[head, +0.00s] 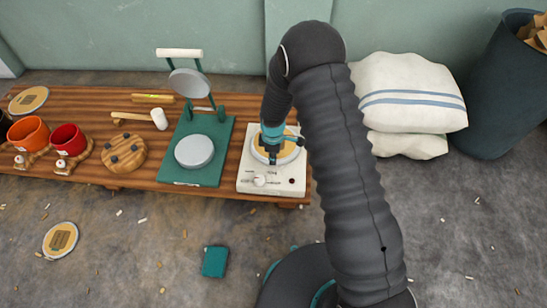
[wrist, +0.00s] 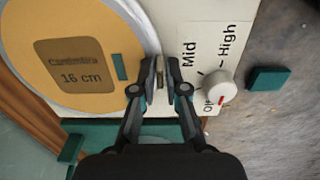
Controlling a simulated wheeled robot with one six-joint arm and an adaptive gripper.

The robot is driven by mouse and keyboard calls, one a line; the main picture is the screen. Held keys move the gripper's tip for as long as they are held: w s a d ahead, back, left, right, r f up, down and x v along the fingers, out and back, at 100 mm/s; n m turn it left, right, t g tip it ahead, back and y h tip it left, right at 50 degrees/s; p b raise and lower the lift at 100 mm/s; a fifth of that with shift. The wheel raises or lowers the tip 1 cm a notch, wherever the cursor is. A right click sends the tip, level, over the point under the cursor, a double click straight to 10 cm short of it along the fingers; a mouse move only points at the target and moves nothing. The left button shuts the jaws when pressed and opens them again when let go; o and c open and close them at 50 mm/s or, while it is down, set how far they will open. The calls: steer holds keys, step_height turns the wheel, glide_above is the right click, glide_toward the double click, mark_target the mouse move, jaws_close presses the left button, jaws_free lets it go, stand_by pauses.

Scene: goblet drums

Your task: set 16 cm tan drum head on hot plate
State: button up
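The 16 cm tan drum head (head: 263,148) lies over the top of the hot plate (head: 246,184), nearly covering its round plate. In the wrist view the tan drum head (wrist: 100,50) has a grey rim and a brown "16 cm" label. My gripper (head: 272,141) points down at its near edge. Whether the head rests fully flat is hard to tell.
A green press (head: 212,172) stands just left of the hot plate. Left of it are a mallet (head: 158,119), a round wooden block (head: 124,152) and red (head: 68,140) and orange (head: 28,133) drums. Another tan head (head: 61,240) lies on the floor. White sacks (head: 410,95) are at right.

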steer(key=shift+o, duration=1.2)
step_height(320, 180, up, 12)
steer(key=s+d+r+m+t, duration=0.1)
steer(key=s+d+r+m, duration=0.5)
steer(key=s+r, duration=0.3)
steer(key=s+d+r+m+t+p, duration=0.1)
steer(key=s+d+r+m, duration=0.4)
steer(key=r, duration=0.7)
steer(key=s+d+r+m+t, duration=0.3)
steer(key=s+d+r+m, duration=0.3)
steer(key=s+r, duration=0.5)
steer(key=s+d, duration=0.2)
steer(key=s, duration=0.1)
steer(key=shift+d+m, duration=0.3)
steer(key=shift+d, duration=0.1)
